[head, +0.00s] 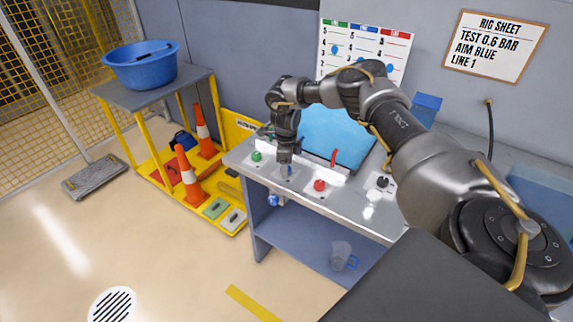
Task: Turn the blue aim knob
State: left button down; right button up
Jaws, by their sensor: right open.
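The blue aim knob (289,171) is on the white strip at the front of the bench (345,205), between a green knob (257,156) and a red knob (319,185). My right arm reaches in from the right, and its right gripper (285,161) points down right over the blue knob. The gripper is open. Its fingers partly cover the knob, and I cannot tell whether they touch it. My left gripper is out of view.
A red lever (334,157) stands close right of the gripper, before a blue panel (335,130). A black knob (382,182) sits farther right. A clear jug (342,256) is on the lower shelf. A yellow cart with orange cones (188,178) stands left.

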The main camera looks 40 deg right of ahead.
notch_tip(320, 180, up, 11)
jog(key=b, duration=0.2)
dwell(0.3)
jog(key=shift+f, duration=0.1)
dwell(0.3)
